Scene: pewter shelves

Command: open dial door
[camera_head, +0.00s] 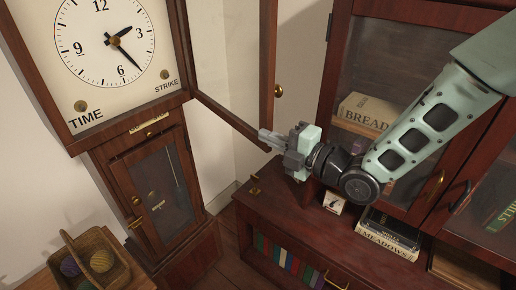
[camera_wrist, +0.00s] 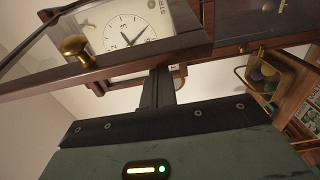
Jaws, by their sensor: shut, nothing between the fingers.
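The tall clock's dial door (camera_head: 225,115) is a dark wooden frame that stands swung out from the clock face (camera_head: 108,50), leaving the dial uncovered. Its brass knob (camera_head: 278,90) is on the outer upright. My gripper (camera_head: 266,137) is shut and empty at the door's lower outer corner; whether it touches the frame I cannot tell. In the wrist view the shut fingers (camera_wrist: 158,90) reach up to the door's frame (camera_wrist: 110,68), with the knob (camera_wrist: 75,46) to their left and the dial (camera_wrist: 130,34) beyond. The fingertips are partly hidden there.
A dark red cabinet (camera_head: 290,215) with books and a small clock (camera_head: 334,201) on top stands below my arm. A glazed bookcase (camera_head: 340,60) is behind it. A wicker basket (camera_head: 105,240) with yarn balls is at lower left. The clock's lower door (camera_head: 160,190) is shut.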

